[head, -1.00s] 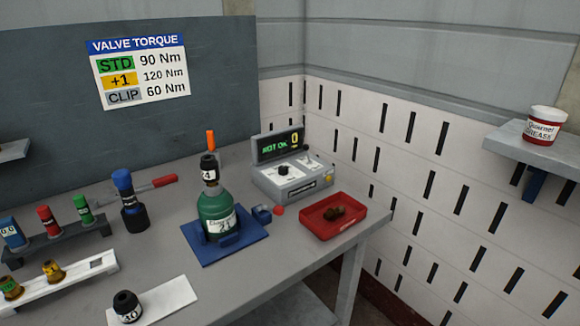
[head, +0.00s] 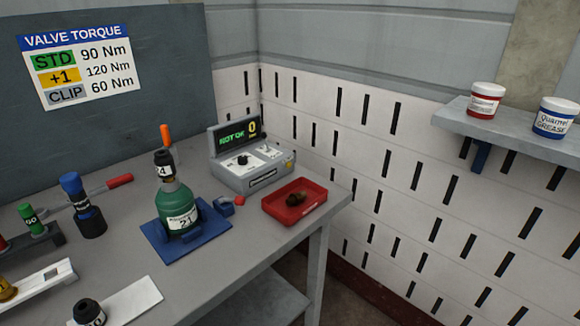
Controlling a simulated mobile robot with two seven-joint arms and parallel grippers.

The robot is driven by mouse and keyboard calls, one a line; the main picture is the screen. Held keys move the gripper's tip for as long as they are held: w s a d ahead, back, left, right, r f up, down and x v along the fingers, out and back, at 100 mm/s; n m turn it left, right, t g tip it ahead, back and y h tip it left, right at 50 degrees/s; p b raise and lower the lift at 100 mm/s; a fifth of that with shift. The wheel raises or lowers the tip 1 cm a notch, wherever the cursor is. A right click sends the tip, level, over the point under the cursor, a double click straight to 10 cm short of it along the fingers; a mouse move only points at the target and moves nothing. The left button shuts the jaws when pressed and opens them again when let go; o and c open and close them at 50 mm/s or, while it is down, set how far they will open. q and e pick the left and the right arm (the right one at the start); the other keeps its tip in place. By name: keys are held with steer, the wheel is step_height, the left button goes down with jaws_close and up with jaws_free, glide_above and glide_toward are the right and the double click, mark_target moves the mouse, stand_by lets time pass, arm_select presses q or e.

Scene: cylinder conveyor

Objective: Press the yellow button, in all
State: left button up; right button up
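A small yellow button (head: 289,165) shows at the right end of the grey control box (head: 262,182) on the workbench. The box has a raised screen (head: 236,137) with green letters and a yellow 0, and a black knob (head: 243,160) on its top. Neither of my grippers is in the head view.
A green bottle (head: 178,208) with a valve stands on a blue base (head: 160,243) left of the box. A red tray (head: 274,209) with brown pieces lies before it. A wall shelf (head: 510,125) holds two tubs.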

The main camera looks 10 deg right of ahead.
jaws_close()
stand_by(1.4)
